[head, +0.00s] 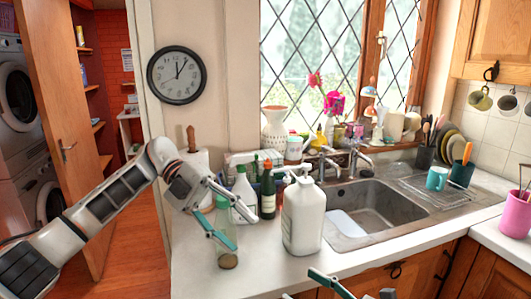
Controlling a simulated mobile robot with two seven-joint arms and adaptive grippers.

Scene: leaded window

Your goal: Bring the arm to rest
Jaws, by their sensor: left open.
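My left arm comes in from the left, and its left gripper (238,228) is open above the counter. I cannot tell whether either finger touches anything. Part of my right gripper (335,284) shows at the bottom edge, in front of the cupboards. Most of it is cut off, so its opening does not show.
The steel sink (385,212) is further right. A pink cup (516,215) stands on the right counter. Bare counter (200,270) shows at the front left.

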